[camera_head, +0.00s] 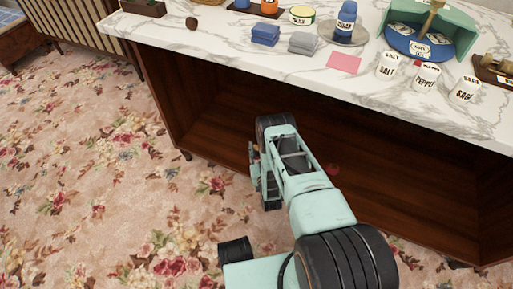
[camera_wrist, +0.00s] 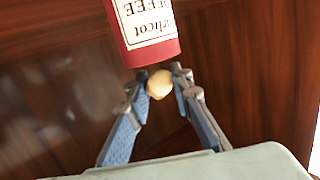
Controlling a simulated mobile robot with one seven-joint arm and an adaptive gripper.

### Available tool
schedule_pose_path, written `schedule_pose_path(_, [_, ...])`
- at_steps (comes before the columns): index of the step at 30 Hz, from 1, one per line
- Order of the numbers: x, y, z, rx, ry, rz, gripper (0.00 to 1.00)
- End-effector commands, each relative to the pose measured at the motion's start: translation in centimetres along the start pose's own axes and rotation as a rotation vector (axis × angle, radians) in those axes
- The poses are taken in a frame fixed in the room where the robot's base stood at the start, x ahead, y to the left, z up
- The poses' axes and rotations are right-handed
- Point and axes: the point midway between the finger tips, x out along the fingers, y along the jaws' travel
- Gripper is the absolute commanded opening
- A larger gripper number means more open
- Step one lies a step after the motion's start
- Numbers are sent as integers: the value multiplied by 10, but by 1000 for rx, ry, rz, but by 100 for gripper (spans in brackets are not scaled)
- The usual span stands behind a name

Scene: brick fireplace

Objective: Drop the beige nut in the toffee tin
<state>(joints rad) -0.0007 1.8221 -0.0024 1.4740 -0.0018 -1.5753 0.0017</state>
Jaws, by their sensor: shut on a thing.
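The beige nut (camera_wrist: 159,86) is small and round. It is held between the fingertips of my gripper (camera_wrist: 158,76) in the wrist view. A red tin with a white label (camera_wrist: 149,45) shows just above the fingertips. The label is upside down and partly cut off, and its letters end in "FFEE". The tin's near edge lies close to the nut; I cannot tell whether they touch. The tin's opening does not show. In the head view my arm hides the fingertips and the nut. A small red spot (camera_head: 332,169) beside the arm there is too small to identify.
The marble counter (camera_head: 215,35) runs above a dark wooden cabinet (camera_head: 215,120). On it are white jars labelled salt (camera_head: 388,67), pepper (camera_head: 427,77) and sage (camera_head: 464,90), folded blue cloths (camera_head: 265,35), grey cloths (camera_head: 303,43) and a pink card (camera_head: 344,63). Floral carpet (camera_head: 95,185) lies clear at left.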

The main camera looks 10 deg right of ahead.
Motion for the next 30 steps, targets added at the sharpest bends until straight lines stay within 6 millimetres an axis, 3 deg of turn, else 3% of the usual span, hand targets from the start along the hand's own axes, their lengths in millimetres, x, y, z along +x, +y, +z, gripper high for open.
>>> schedule_pose_path(3, [0, 0, 0, 0, 0, 0, 10])
schedule_pose_path(4, [0, 0, 0, 0, 0, 0, 22])
schedule_pose_path(9, [0, 0, 0, 0, 0, 0, 40])
schedule_pose_path(30, [0, 0, -1, 0, 0, 0, 40])
